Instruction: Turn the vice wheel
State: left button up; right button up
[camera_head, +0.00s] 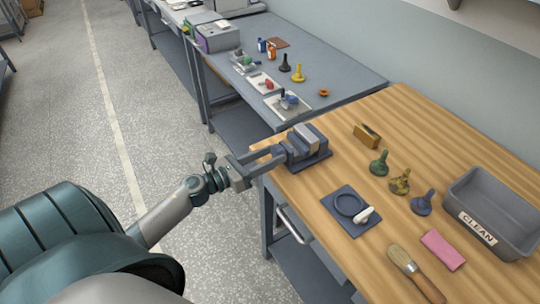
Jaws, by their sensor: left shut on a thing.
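A grey-blue vice (311,141) stands on a dark base at the left edge of the wooden bench (345,110). My left gripper (279,156) reaches in from the left, with its two fingers at the near left end of the vice. It is shut on the vice wheel, which is small and mostly hidden between the fingers. I cannot make out the wheel's turn angle or whether the vice jaws hold anything. My right gripper is not in view.
On the bench are a dark square mat (338,218) with a ring and a white piece, several bobbin-like pieces, a brass block (367,135), a pink cloth (442,250), a brush (415,272) and a grey CLEAN bin (502,200). A grey table (335,75) with small items stands behind.

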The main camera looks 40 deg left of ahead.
pick_arm(q)
jog(key=n+p, duration=0.1)
jog(key=n, duration=0.5)
jog(key=shift+a+p, duration=0.1)
jog(key=shift+p, duration=0.25)
jog(key=n+p, duration=0.1)
jog(key=n, duration=0.5)
jog(key=shift+w+n+p, duration=0.1)
jog(key=shift+n+p, duration=0.2)
jog(key=shift+p, duration=0.1)
jog(key=n+p, duration=0.1)
jog(key=n, duration=0.4)
jog(key=shift+f+p, duration=0.1)
jog(key=shift+p, duration=0.2)
jog(key=n+p, duration=0.1)
jog(key=n, duration=0.5)
jog(key=shift+f, duration=0.15)
jog(key=shift+n, duration=0.4)
jog(key=o, duration=1.1)
jog(key=shift+c, duration=0.2)
jog(key=shift+s+f, duration=0.1)
jog(key=shift+s, duration=0.1)
